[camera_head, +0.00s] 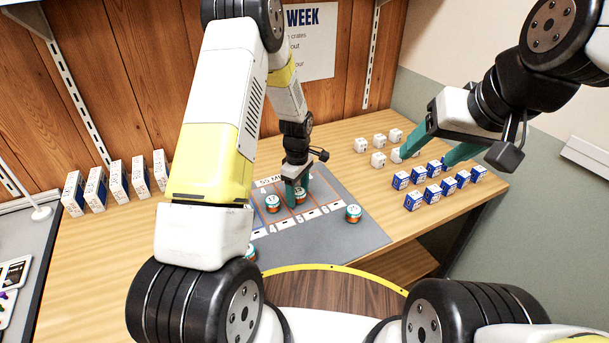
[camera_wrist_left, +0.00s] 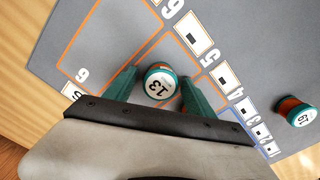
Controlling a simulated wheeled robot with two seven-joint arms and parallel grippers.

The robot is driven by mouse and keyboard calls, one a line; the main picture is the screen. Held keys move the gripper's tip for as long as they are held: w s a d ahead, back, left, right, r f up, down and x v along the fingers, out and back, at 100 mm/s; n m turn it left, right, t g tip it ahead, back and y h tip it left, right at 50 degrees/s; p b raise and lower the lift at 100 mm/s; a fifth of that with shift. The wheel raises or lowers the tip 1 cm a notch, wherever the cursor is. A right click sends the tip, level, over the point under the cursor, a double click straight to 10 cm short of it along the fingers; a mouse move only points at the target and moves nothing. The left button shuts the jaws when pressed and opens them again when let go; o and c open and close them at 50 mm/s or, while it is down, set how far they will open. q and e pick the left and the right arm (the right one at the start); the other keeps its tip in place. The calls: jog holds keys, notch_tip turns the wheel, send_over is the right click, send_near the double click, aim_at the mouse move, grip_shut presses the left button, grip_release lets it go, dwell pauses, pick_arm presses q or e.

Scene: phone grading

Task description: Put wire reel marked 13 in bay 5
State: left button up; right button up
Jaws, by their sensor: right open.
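The wire reel marked 13 (camera_wrist_left: 159,82), white-topped with teal and orange sides, stands upright on the grey mat (camera_head: 345,240) among the orange-outlined bays. It seems close to the 5 label (camera_wrist_left: 213,69); I cannot tell if it is fully inside one bay. My left gripper (camera_wrist_left: 162,78) points down with its teal fingers on either side of the reel, with slim gaps showing. In the head view the left gripper (camera_head: 295,186) partly hides a reel (camera_head: 300,197). My right gripper (camera_head: 437,146) is open and empty over the right of the table.
Other reels stand left of my left gripper (camera_head: 272,204), at the mat's right (camera_head: 353,213) and at the front (camera_head: 250,253). Blue boxes (camera_head: 433,194) and white boxes (camera_head: 378,159) stand right; upright boxes (camera_head: 117,180) stand left.

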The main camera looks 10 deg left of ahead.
pick_arm(q)
jog(key=shift+r, duration=0.1)
notch_tip(320, 180, up, 12)
notch_tip(320, 180, up, 9)
jog(key=m+t, duration=0.1)
jog(key=m, duration=0.2)
send_over(298, 191)
jog(key=s, duration=0.3)
jog(key=s+r+m+t, duration=0.1)
jog(key=s+r+m, duration=0.2)
jog(key=s, duration=0.4)
jog(key=s+a+r+m+t+h, duration=0.1)
jog(key=s+r+m+t, duration=0.1)
jog(key=s+r+m, duration=0.2)
jog(key=s+a+r+m+t+h, duration=0.1)
jog(key=s+r+m+t, duration=0.1)
jog(key=s+r+m, duration=0.2)
jog(key=s+r, duration=0.3)
jog(key=s, duration=0.5)
